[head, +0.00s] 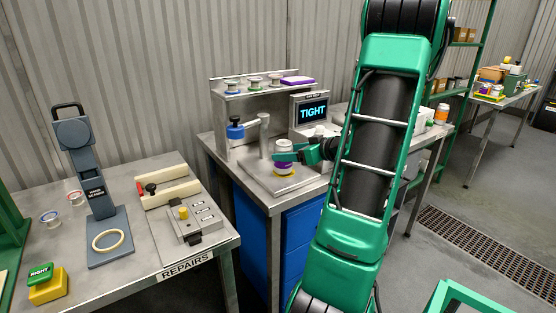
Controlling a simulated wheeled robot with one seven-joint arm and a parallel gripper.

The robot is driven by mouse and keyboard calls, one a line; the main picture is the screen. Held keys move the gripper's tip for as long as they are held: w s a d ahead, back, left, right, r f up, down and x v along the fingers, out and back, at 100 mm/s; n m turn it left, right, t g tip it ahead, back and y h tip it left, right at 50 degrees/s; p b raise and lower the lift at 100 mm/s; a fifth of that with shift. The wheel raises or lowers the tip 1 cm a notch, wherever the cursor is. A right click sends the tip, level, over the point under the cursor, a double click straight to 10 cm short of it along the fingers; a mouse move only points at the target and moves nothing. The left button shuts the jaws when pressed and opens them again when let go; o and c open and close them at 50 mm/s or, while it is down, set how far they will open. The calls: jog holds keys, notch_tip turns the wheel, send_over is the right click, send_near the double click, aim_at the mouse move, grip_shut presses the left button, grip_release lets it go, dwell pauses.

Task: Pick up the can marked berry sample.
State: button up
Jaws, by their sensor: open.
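A small pale can (285,169) with a purple band stands on a yellow base on the metal plate of the middle bench; its label is too small to read, so I cannot tell if it is the berry sample. My gripper (286,153) is open, at the top of this can. The green fingers hide part of the can's upper end, and I cannot tell whether they touch it.
A shelf behind holds several small tins (254,82) and a purple item (298,81). A screen (312,112) reads TIGHT. A blue-topped device (235,129) stands left of the can. The repairs table (140,262) holds a hand seamer (95,190).

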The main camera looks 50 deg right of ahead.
aim_at(277, 142)
jog(key=shift+d+f+x, duration=0.1)
jog(key=shift+d+x, duration=0.05)
jog(key=shift+x, duration=1.9)
jog(key=shift+d+f+x, duration=0.1)
jog(key=shift+d+x, duration=0.05)
jog(key=shift+x, duration=1.95)
jog(key=shift+s, duration=0.1)
jog(key=c, duration=1.6)
jog(key=shift+o, duration=0.2)
jog(key=shift+r, duration=0.15)
jog(key=shift+r, duration=0.5)
jog(key=r, duration=0.1)
jog(key=a+r, duration=0.1)
jog(key=r, duration=0.1)
jog(key=shift+s+r, duration=0.25)
jog(key=shift+r, duration=0.05)
jog(key=s+a+r, duration=0.6)
jog(key=a, duration=0.2)
jog(key=shift+a, duration=0.35)
